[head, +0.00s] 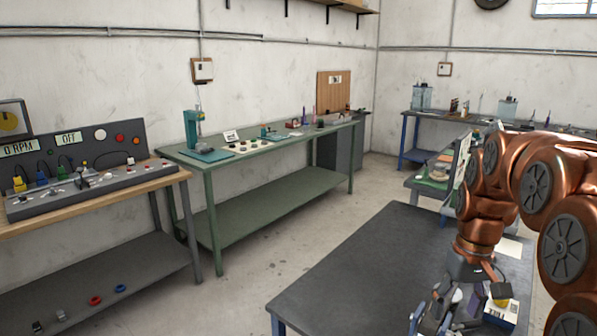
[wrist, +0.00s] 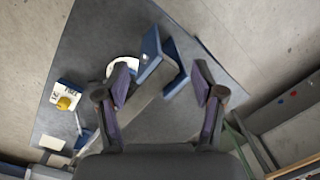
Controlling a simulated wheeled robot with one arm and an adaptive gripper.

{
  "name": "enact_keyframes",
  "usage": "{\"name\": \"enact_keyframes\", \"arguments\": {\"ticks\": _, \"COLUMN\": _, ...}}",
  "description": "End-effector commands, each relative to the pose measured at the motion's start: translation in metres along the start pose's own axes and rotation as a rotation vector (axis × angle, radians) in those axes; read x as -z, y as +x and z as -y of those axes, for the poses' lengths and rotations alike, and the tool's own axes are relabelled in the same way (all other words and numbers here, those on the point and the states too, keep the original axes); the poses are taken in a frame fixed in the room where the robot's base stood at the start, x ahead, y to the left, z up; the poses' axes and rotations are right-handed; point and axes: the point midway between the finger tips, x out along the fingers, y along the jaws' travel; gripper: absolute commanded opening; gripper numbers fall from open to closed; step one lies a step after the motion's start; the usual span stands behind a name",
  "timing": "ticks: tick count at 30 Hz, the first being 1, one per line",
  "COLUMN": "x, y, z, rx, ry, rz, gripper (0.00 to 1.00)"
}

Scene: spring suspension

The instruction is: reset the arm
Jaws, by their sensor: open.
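My copper-coloured arm (head: 482,215) reaches in from the right side of the head view, bent down over a dark-topped table (head: 350,255). My gripper (head: 445,312) is at the bottom right of that view, low over the table's right part. In the wrist view my gripper (wrist: 165,95) is open, with its two fingers apart. A blue and grey bracket-like piece (wrist: 160,58) shows between and beyond the fingers. I cannot tell whether anything touches it. No object is clearly held.
A white box with a yellow knob (wrist: 67,97) lies on the table at left in the wrist view. A green workbench (head: 265,150) and a wooden bench with a control panel (head: 85,185) stand along the left wall. The floor between (head: 245,265) is clear.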

Motion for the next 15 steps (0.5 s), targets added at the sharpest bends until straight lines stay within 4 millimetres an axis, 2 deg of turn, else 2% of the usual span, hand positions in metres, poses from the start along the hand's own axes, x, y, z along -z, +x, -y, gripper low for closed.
{"name": "enact_keyframes", "arguments": {"ticks": 1, "x": -0.013, "y": 0.003, "z": 0.012, "rx": -0.001, "ry": -0.007, "rz": 0.006, "gripper": 0.68}}
{"name": "enact_keyframes", "arguments": {"ticks": 6, "x": -0.052, "y": 0.014, "z": 0.046, "rx": -0.008, "ry": -0.009, "rz": 0.021, "gripper": 0.68}}
{"name": "enact_keyframes", "arguments": {"ticks": 15, "x": -0.130, "y": 0.046, "z": 0.091, "rx": -0.025, "ry": -0.004, "rz": 0.051, "gripper": 0.68}}
